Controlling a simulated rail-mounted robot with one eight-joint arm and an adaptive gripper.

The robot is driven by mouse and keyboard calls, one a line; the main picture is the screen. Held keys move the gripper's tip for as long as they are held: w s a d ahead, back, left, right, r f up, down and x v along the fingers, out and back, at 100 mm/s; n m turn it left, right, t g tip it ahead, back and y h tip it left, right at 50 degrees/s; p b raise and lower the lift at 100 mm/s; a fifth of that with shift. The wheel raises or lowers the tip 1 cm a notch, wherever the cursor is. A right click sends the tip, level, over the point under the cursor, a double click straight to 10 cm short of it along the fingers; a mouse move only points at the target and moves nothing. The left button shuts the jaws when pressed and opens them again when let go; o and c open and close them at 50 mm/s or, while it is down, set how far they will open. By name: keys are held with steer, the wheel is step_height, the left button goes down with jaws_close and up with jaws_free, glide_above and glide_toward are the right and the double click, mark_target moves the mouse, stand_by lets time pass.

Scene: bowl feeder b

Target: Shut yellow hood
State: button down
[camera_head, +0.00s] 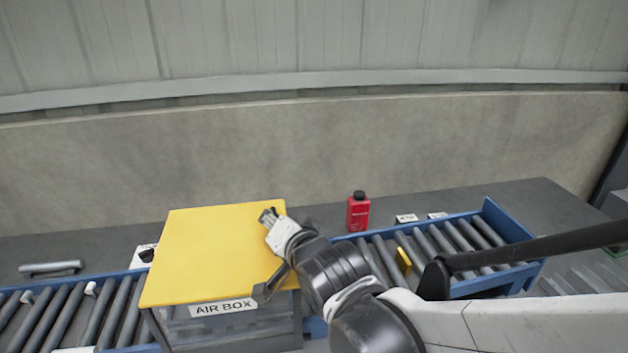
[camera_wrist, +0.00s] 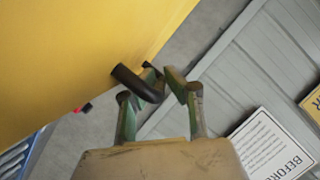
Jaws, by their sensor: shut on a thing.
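The yellow hood (camera_head: 215,250) spans the top of a box with a clear front and an "AIR BOX" label. In the head view it looks nearly flat; I cannot tell whether a gap remains beneath it. In the wrist view, the hood (camera_wrist: 70,50) fills the upper left, with a black handle (camera_wrist: 133,82) at its edge. My gripper (camera_head: 268,286) is by the hood's front right corner, partly hidden by my wrist. Its greenish fingers (camera_wrist: 163,85) are shut on the handle in the wrist view.
A blue-framed roller conveyor (camera_head: 491,203) runs on both sides of the box. A red bottle (camera_head: 358,213) stands behind it, and a grey cylinder (camera_head: 52,267) lies at the left. A "BEFORE" sign (camera_wrist: 268,148) shows beside the gripper. A concrete wall (camera_head: 400,135) stands behind.

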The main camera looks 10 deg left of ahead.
steer(key=shift+s+d+f, duration=0.1)
steer(key=shift+f, duration=0.15)
steer(key=c, duration=2.1)
jaws_free()
steer(key=shift+s+d+r, duration=0.15)
steer(key=shift+s, duration=0.1)
steer(key=v, duration=1.1)
steer(key=shift+s, duration=0.1)
